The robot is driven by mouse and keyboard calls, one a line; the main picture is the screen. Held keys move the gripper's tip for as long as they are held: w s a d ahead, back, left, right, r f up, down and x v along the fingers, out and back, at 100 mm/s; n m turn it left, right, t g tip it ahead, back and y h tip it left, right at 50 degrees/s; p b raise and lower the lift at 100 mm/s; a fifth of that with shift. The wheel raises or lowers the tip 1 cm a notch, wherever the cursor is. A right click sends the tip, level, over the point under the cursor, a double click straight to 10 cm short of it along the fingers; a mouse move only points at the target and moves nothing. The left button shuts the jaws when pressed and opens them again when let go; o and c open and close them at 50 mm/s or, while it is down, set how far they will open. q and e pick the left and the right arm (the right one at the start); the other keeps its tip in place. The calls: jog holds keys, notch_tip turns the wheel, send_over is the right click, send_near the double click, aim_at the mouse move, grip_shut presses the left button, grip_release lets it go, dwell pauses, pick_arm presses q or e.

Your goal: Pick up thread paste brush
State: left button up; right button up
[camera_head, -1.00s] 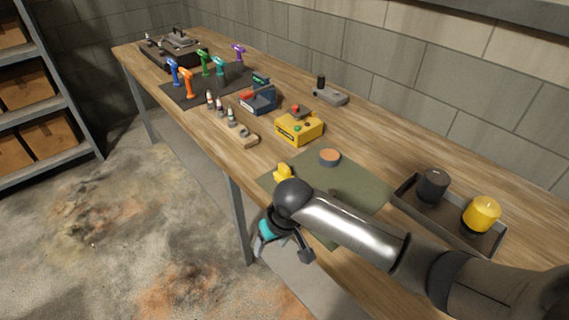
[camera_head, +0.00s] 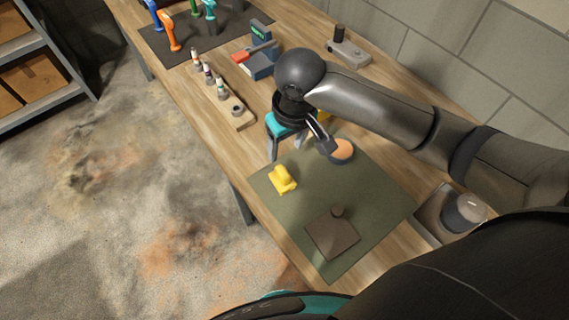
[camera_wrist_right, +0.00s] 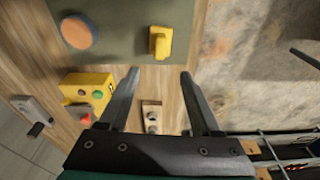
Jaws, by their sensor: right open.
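I cannot make out for certain which thing is the thread paste brush. A wooden block (camera_head: 241,116) along the bench's front edge holds several small bottles (camera_head: 208,74) with coloured bands, upright in a row. A round tin (camera_head: 341,151) with an orange top sits on the green mat (camera_head: 385,207); it also shows in the right wrist view (camera_wrist_right: 78,32). My right gripper (camera_head: 302,150) is open and empty above the bench, left of the tin. In the right wrist view, its fingers (camera_wrist_right: 159,75) are apart, with the block's end (camera_wrist_right: 152,117) between them. My left gripper is out of view.
A yellow piece (camera_head: 282,180) and a brown flat square (camera_head: 332,234) with a knob lie on the mat. A yellow box (camera_wrist_right: 88,90) with buttons stands near my right gripper. Behind are a grey device (camera_head: 348,50), a blue-grey device (camera_head: 258,62) and coloured drivers (camera_head: 170,32).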

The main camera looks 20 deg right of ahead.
aim_at(283, 172)
notch_tip(283, 172, down, 4)
jog(key=shift+a, duration=0.15)
jog(key=f, duration=0.2)
jog(key=w+f+b, duration=0.1)
jog(key=f, duration=0.1)
jog(key=shift+a+f, duration=0.1)
jog(key=shift+f, duration=0.75)
jog(key=f, duration=0.3)
jog(key=shift+w+f, duration=0.15)
jog(key=shift+w, duration=0.1)
jog(key=shift+f, duration=0.4)
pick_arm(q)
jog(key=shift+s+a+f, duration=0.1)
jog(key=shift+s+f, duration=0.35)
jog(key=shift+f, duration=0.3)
pick_arm(e)
jog(key=shift+w, duration=0.1)
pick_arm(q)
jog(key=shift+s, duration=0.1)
